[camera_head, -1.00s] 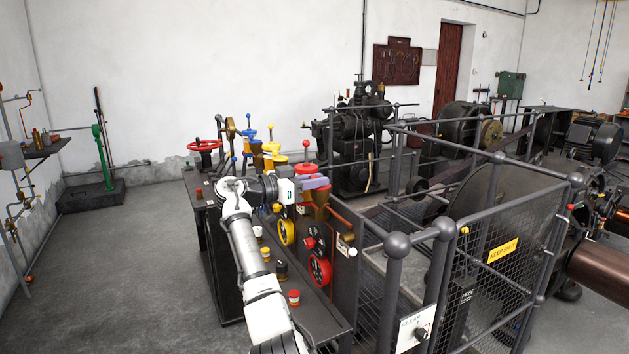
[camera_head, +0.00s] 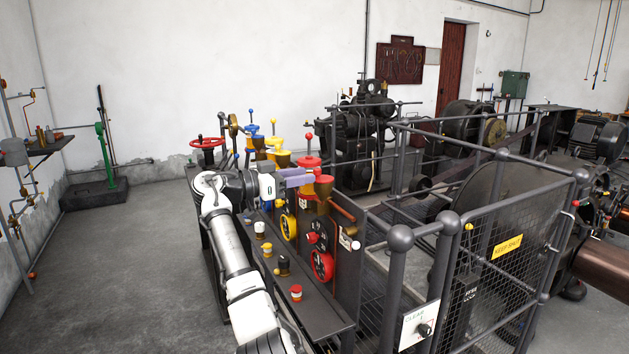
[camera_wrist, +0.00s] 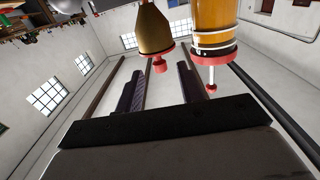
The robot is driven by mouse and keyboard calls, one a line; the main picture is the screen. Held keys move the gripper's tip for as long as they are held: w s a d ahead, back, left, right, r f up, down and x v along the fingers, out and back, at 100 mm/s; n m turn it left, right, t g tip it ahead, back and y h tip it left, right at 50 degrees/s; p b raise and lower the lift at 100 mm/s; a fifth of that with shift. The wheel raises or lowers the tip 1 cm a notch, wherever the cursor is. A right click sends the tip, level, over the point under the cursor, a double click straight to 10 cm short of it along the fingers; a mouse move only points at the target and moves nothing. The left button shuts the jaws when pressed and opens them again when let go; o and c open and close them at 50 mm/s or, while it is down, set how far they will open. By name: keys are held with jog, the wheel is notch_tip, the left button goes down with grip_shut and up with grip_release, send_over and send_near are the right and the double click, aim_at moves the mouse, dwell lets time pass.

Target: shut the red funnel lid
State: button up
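The brass funnel (camera_head: 323,187) stands beside the red-topped oiler (camera_head: 309,160) on the control bench. In the wrist view, which looks upside down, the funnel (camera_wrist: 155,28) is at top centre with a small red part (camera_wrist: 158,64) at its wide end. I cannot tell from this whether its lid is open. The oiler's amber glass (camera_wrist: 214,14) and red cap are just right of it. My gripper (camera_head: 300,178) is level with the funnel, just left of it. In the wrist view my fingers (camera_wrist: 160,88) are apart with nothing between them.
Yellow and blue-topped oilers stand behind the red one. A yellow wheel (camera_head: 289,226) and a red wheel (camera_head: 322,266) are on the panel below. A brown lever (camera_head: 342,208) juts right of the funnel. A mesh guard cage (camera_head: 500,270) stands at right.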

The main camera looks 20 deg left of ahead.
jog(key=b+v, duration=0.2)
jog(key=v, duration=0.6)
jog(key=shift+s+a, duration=0.15)
jog(key=shift+s, duration=0.15)
